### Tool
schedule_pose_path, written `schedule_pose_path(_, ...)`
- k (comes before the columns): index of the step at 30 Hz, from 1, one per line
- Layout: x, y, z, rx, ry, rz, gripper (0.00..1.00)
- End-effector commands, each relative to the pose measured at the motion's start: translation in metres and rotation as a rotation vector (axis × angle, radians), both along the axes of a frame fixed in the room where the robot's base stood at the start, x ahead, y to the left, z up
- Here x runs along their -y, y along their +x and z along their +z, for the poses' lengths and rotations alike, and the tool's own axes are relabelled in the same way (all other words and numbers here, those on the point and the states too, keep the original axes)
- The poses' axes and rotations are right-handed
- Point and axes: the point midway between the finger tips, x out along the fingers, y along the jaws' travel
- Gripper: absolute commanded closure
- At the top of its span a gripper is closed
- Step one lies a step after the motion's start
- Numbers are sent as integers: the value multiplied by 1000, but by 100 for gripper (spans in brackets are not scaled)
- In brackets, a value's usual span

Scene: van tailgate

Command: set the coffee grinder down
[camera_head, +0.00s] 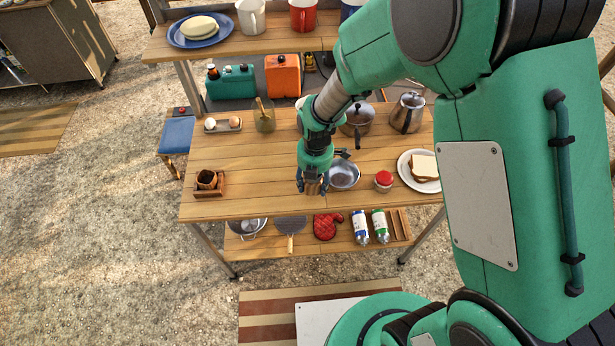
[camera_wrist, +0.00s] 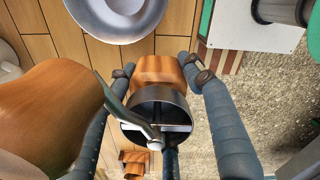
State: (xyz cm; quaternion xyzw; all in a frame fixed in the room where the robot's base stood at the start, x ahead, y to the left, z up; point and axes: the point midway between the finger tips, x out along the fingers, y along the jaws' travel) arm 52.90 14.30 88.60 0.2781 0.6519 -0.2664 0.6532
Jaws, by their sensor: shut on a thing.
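The coffee grinder (camera_wrist: 158,105) has a wooden body, a dark round top, and a metal crank with a large wooden knob (camera_wrist: 50,110) that looms at the left of the wrist view. My gripper (camera_wrist: 159,70) is shut on it, with fingers on both sides of the body. In the head view my gripper (camera_head: 312,187) is over the front part of the wooden table (camera_head: 250,190), left of the metal bowl (camera_head: 344,175). The grinder is mostly hidden there between the fingers. I cannot tell whether its base touches the tabletop.
Kettle (camera_head: 407,113) and pot (camera_head: 357,120) are behind. The tabletop left of my gripper is clear.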

Motion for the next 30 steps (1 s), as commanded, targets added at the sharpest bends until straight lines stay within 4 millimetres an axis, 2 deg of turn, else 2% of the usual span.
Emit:
schedule_pose_path(3, -6, 22, -3, 2, 1, 0, 92)
schedule_pose_path(9, -12, 43, -4, 2, 1, 0, 92)
schedule_pose_path(22, -13, 47, -4, 1, 0, 0, 92)
schedule_pose_path(26, -15, 54, -5, 2, 1, 0, 92)
schedule_pose_path(30, -15, 54, -22, 0, 0, 0, 92)
